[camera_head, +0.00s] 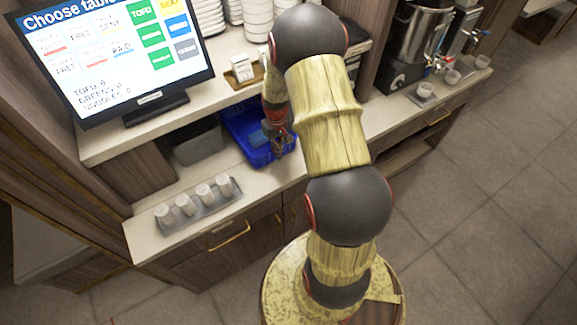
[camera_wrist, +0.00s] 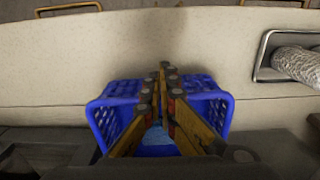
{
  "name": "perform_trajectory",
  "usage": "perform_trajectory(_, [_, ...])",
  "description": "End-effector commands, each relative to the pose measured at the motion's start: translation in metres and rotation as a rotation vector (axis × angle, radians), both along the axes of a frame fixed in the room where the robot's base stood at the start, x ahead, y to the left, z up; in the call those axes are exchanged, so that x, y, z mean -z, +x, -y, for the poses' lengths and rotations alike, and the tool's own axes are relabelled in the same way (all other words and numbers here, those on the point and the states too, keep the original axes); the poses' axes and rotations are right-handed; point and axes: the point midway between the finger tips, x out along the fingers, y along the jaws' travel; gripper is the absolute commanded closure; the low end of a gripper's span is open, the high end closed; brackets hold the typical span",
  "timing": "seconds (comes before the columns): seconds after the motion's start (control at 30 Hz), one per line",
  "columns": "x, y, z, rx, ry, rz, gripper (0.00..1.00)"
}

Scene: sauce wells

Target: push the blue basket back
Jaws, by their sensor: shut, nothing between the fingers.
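The blue basket (camera_head: 240,128) sits on the lower counter under the raised shelf, with something lighter blue inside it. It also shows in the wrist view (camera_wrist: 108,112), where its perforated side walls stand on both sides of my fingers. My gripper (camera_head: 280,148) points down at the basket's front right part in the head view. In the wrist view my gripper (camera_wrist: 164,68) is shut, its fingertips together and nothing between them. The fingers overlap the basket's near rim in the picture; I cannot tell whether they touch it. The basket's far side is partly hidden by the shelf and my arm.
A metal tray (camera_head: 190,222) with several white cups stands on the counter at left. A dark grey bin (camera_head: 200,142) is left of the basket. A screen (camera_head: 110,55) and a small wooden tray (camera_head: 237,82) stand on the shelf above. Dispensers (camera_head: 410,50) stand at right.

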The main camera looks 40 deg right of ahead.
Motion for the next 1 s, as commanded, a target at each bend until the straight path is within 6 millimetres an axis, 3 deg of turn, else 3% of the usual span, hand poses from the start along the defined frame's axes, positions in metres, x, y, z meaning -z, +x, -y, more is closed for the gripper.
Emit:
perform_trajectory(0.1, [0.002, 0.033, 0.008, -0.001, -0.002, 0.003, 1.0])
perform_trajectory(0.33, [0.0, 0.07, 0.017, -0.001, 0.0, 0.002, 1.0])
perform_trajectory(1.0, [-0.001, 0.073, 0.014, -0.001, 0.0, 0.001, 1.0])
